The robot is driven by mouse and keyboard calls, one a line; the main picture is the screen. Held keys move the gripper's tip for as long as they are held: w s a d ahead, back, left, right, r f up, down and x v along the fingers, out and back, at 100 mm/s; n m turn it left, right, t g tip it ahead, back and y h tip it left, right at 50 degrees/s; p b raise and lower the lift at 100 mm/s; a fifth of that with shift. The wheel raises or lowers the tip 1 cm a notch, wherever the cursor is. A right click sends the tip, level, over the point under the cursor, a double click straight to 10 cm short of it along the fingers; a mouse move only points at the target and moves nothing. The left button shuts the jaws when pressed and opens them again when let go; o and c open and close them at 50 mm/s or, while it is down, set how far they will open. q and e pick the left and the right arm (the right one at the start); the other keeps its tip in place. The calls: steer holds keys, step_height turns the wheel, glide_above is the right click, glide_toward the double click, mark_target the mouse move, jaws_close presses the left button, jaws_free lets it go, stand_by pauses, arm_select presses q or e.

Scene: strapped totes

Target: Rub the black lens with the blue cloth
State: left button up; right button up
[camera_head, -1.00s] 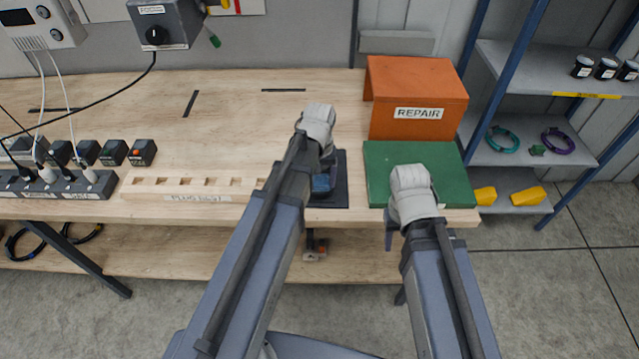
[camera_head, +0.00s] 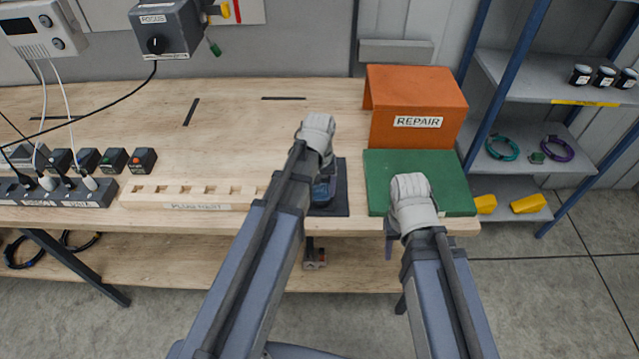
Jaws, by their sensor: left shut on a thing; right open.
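My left gripper (camera_head: 326,168) points down over a dark mat (camera_head: 341,206) near the table's front edge, partly hidden behind its own wrist and arm. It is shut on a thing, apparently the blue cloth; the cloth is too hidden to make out. A small dark bluish rounded object (camera_head: 322,191), perhaps the black lens, shows on the mat just below the gripper. I cannot tell whether cloth and lens touch. My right gripper (camera_head: 389,246) is open at the front edge of the green mat, mostly hidden by its wrist, with nothing visible in it.
A green mat (camera_head: 440,185) lies right of the dark mat, with an orange REPAIR box (camera_head: 414,105) behind it. A slotted wooden strip (camera_head: 190,195) and a power strip (camera_head: 60,192) with plugs lie to the left.

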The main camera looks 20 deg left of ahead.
arm_select(q)
steer(key=shift+s+d, duration=0.25)
steer(key=shift+s, duration=0.65)
steer(key=shift+w, duration=0.1)
step_height(320, 180, up, 6)
steer(key=p, duration=0.6)
step_height(320, 180, up, 3)
steer(key=p, duration=0.3)
